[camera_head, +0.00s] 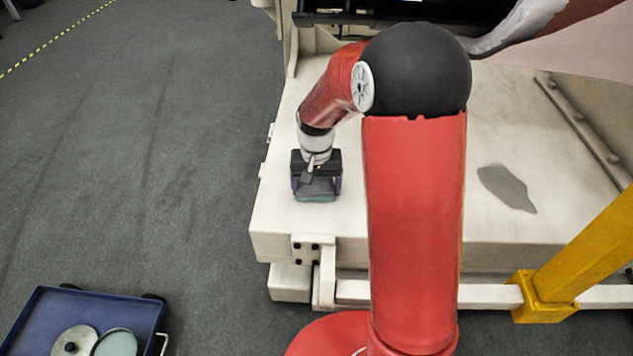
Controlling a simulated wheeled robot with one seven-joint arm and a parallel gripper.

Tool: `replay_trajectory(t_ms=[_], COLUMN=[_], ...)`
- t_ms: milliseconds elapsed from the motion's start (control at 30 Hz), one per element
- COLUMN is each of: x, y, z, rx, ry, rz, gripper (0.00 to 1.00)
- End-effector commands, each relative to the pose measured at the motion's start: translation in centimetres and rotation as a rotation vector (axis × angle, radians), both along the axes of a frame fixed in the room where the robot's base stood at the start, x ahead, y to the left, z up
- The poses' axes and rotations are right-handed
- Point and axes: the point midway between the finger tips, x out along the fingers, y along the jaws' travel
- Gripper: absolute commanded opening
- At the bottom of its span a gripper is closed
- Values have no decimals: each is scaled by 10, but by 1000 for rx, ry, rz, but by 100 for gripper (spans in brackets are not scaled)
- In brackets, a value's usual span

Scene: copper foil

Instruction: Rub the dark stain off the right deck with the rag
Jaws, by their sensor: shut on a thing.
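The dark stain (507,187) is a grey, irregular patch on the pale deck (560,222), to the right of my red arm. My gripper (317,186) is over the left part of the pale surface, well left of the stain. It is shut on the rag (316,197), which shows as a small grey-green piece under and between the fingers. The rag is low, at or close to the surface; I cannot tell whether it touches. My arm hides the middle of the deck.
A yellow post (585,255) rises at the front right, near the stain. A rail (585,130) runs along the right side. Dark machinery stands at the back. A blue tray (35,325) with round discs is on the floor at lower left.

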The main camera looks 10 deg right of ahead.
Motion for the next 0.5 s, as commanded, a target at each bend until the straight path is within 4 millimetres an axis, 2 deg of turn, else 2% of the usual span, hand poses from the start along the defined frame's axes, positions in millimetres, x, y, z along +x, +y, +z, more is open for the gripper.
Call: replay_trajectory(t_ms=[267,500], x=[1,1], y=[0,0], z=[5,28], rx=[0,0], ry=[-2,-3], rz=[0,0], gripper=[64,64])
